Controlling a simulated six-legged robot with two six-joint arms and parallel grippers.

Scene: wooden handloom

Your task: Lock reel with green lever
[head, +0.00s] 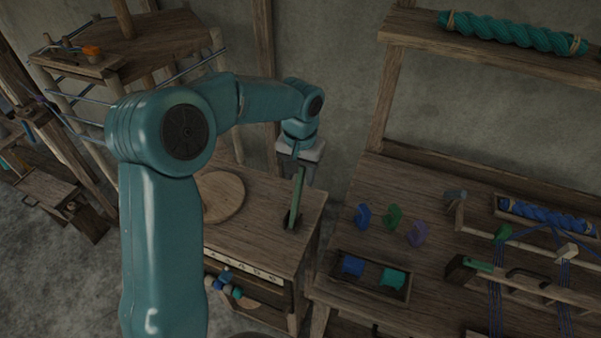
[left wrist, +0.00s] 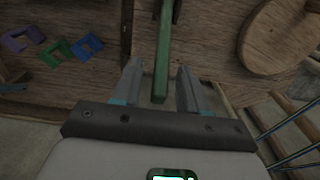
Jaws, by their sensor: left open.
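The green lever (head: 297,200) stands up, slightly tilted, from a dark base on the wooden bench (head: 260,240). My left gripper (head: 299,164) is at the lever's top, pointing down. In the left wrist view the green lever (left wrist: 162,58) lies between the two spread fingers of my left gripper (left wrist: 160,76), with gaps on both sides. The gripper is open and not closed on it. A round wooden disc (head: 221,195), perhaps part of the reel, lies left of the lever, partly hidden by my arm. My right gripper is not in view.
To the right is a table (head: 345,225) with blue, green and purple pieces, a small tray (head: 372,289) and loom parts. A shelf (head: 480,48) holds a teal yarn bundle (head: 512,33). A wooden stand (head: 150,45) is at the back left.

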